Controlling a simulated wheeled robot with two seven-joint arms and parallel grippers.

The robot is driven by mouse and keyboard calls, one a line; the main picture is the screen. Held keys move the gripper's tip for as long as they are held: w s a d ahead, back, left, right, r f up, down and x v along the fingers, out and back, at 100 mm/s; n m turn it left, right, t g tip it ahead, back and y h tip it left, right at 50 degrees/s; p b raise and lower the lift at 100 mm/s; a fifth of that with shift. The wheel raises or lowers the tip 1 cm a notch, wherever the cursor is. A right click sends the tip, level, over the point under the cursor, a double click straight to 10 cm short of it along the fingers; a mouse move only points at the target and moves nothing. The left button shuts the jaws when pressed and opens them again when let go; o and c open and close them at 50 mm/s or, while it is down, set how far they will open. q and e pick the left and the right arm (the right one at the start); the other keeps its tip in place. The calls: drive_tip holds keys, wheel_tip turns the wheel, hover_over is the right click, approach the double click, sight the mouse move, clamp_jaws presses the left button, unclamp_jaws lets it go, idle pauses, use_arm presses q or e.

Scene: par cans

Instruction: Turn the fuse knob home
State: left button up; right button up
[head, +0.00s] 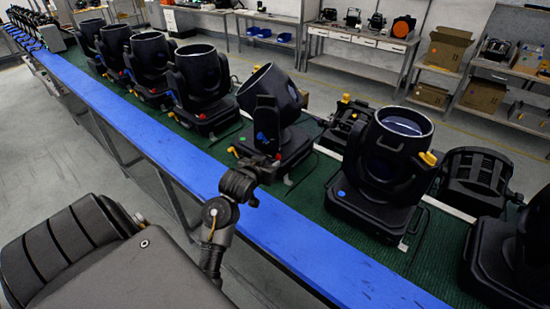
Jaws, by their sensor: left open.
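A black par can (270,92) with its head tilted stands on a black base (290,146) at the middle of the line. My left gripper (266,166) is small and dark at the near side of this base. It is open, and its fingertips are hard to make out against the black housing. A small orange-red spot (278,157) shows on the base right beside the gripper; I cannot tell if it is the fuse knob. Whether the fingers touch anything is not clear. My right gripper is not in view.
A blue rail (290,235) runs along the near edge of the green belt (325,172). Another par can (395,145) stands close on the right, and several more stand to the left (200,80). Workbenches (355,62) and boxes line the back.

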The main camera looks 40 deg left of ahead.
sight(277, 156)
use_arm(q)
drive_tip(key=p+x, duration=0.1)
drive_tip(key=x, duration=0.5)
drive_tip(key=shift+w+a+f, duration=0.15)
drive_tip(key=shift+w, duration=0.15)
clamp_jaws()
